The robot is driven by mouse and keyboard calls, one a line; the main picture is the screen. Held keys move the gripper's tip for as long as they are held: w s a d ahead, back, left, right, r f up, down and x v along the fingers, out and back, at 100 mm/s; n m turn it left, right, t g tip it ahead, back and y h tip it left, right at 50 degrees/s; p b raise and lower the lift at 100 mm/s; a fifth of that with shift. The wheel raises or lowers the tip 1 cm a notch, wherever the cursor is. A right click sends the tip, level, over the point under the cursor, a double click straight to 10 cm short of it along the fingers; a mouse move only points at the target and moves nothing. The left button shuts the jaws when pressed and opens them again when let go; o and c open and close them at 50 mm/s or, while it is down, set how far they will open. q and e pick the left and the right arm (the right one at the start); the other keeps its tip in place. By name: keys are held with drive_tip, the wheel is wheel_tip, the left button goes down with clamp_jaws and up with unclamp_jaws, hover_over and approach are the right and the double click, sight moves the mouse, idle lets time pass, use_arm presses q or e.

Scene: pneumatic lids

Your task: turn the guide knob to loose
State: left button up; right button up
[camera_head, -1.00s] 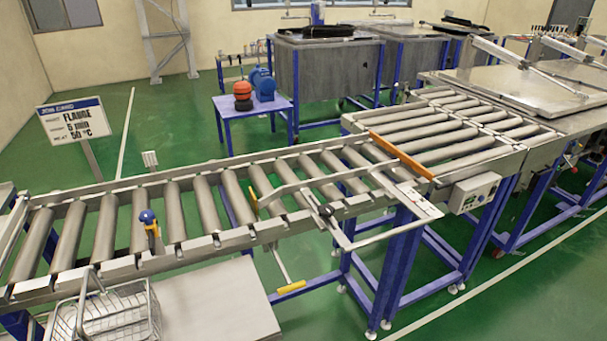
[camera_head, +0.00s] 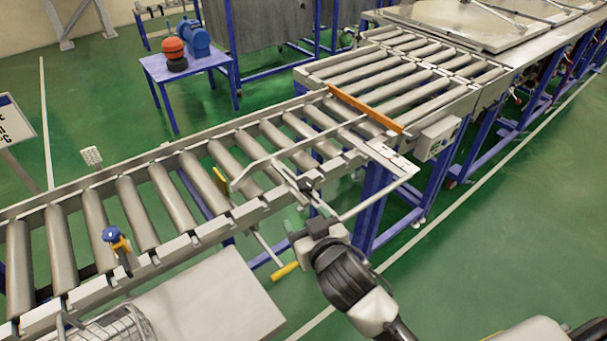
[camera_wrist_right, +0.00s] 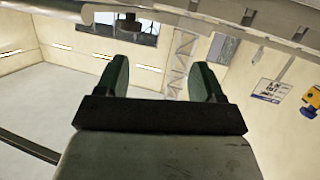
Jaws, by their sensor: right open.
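A small dark knob (camera_head: 307,193), which I take as the guide knob, sits on the front rail where the guide's bracket crosses the roller conveyor. Its setting cannot be read. The pale metal guide bar (camera_head: 262,163) lies slantwise over the rollers. My right gripper (camera_head: 306,216) is just in front of and below the knob, apparently a short gap away, partly hiding the bracket. In the right wrist view its two green fingers (camera_wrist_right: 162,82) are spread apart with nothing between them. My left gripper is not in view.
The roller conveyor (camera_head: 150,262) runs left to back right. A blue-topped yellow fitting (camera_head: 115,238) stands on its front rail. A yellow-ended handle (camera_head: 285,271) hangs below the rail. An orange bar (camera_head: 365,109) crosses the rollers. A grey control box (camera_head: 437,138) is at right. Green floor lies open in front.

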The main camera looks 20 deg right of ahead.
drive_tip(key=w+a+r+n+g+y, duration=0.2)
drive_tip(key=a+r+n+g+y, duration=0.1)
drive_tip(key=a+r+n+y, duration=0.5)
drive_tip(key=w+a+r+n+g+y, duration=0.25)
drive_tip(key=a+r+n+y, duration=0.35)
drive_tip(key=a+n+y, duration=0.35)
drive_tip(key=n+g+h, duration=0.3)
drive_tip(key=g+h, duration=0.6)
drive_tip(key=h, duration=1)
hover_over(307, 181)
wheel_tip(307, 181, down, 5)
drive_tip(key=shift+m, duration=0.25)
wheel_tip(307, 181, down, 8)
drive_tip(key=p, duration=0.3)
drive_tip(key=shift+f, duration=1)
